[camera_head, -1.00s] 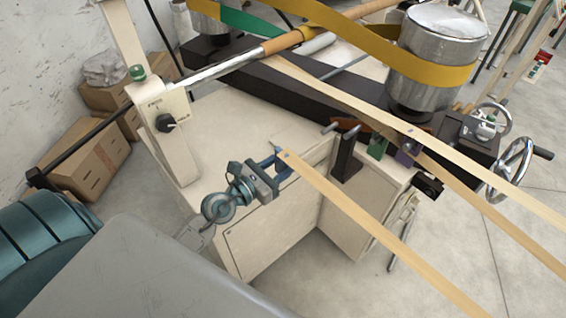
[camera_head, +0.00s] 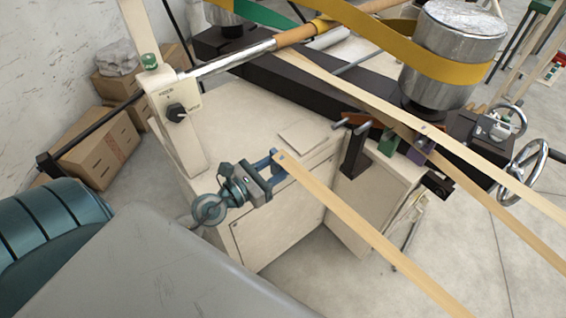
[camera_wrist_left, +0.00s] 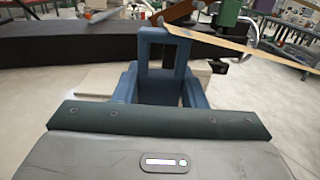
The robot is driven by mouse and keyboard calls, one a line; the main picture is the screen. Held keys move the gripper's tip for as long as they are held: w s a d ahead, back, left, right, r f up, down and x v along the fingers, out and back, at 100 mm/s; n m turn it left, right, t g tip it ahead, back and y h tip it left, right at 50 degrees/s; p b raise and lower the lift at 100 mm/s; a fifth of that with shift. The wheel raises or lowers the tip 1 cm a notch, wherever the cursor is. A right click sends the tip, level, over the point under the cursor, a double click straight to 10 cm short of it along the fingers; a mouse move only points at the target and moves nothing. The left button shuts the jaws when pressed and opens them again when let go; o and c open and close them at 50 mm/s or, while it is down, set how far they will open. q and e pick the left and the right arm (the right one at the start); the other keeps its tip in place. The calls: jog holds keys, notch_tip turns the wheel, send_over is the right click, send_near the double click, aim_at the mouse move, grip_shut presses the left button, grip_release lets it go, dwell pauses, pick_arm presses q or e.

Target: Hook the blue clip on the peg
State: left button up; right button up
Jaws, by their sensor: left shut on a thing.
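My left gripper (camera_head: 262,178) is shut on the blue clip (camera_head: 268,161), holding it above the front edge of the cream cabinet. The end of a tan strip (camera_head: 350,217) is at the clip. In the left wrist view the clip (camera_wrist_left: 144,62) stands up as a blue frame with a square opening, ahead of my gripper. A metal peg (camera_head: 340,124) sticks out at the brown bracket on the dark post (camera_head: 353,152), right of the clip and apart from it. A green clip (camera_head: 388,143) and a purple clip (camera_head: 417,153) sit right of the post. My right gripper is out of view.
The cream cabinet (camera_head: 285,218) lies below, with a thin pale plate (camera_head: 304,133) on top. A switch panel (camera_head: 176,108) stands left. A dark beam (camera_head: 300,85) and a metal drum (camera_head: 445,55) are behind. Handwheels (camera_head: 522,165) are at the right.

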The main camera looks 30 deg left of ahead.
aim_at(275, 168)
pick_arm(q)
jog(key=shift+b+v, duration=0.6)
jog(key=shift+v, duration=1.45)
jog(key=shift+r, duration=0.1)
jog(key=shift+w+d, duration=0.1)
